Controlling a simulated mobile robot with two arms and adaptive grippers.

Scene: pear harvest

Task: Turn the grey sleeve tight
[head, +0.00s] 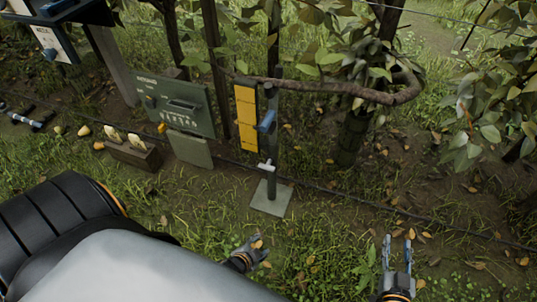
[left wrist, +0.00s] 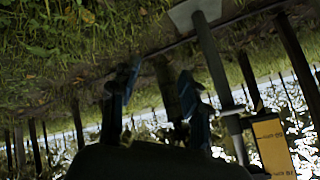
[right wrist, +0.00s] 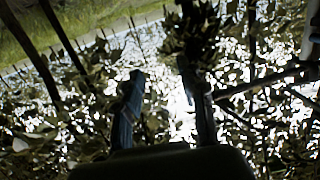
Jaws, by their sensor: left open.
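A slim grey post stands on a square plate (head: 270,198) beside a yellow panel (head: 246,118). It carries a blue part (head: 267,121) high up and a pale grey fitting (head: 265,167) low down. I cannot tell surely which piece is the grey sleeve. The left wrist view shows the post (left wrist: 212,62) and the yellow panel (left wrist: 272,145), right of my gripper. My left gripper (head: 258,250) is open and empty, in front of the plate; its fingers show apart in its wrist view (left wrist: 155,80). My right gripper (head: 398,243) is open and empty above the grass at right.
A green panel (head: 177,103) and a wooden box (head: 132,153) with pale yellow items stand left of the post. A thick brown branch (head: 345,88) reaches across to the right. A thin dark line runs low over the ground. Grass in front is open.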

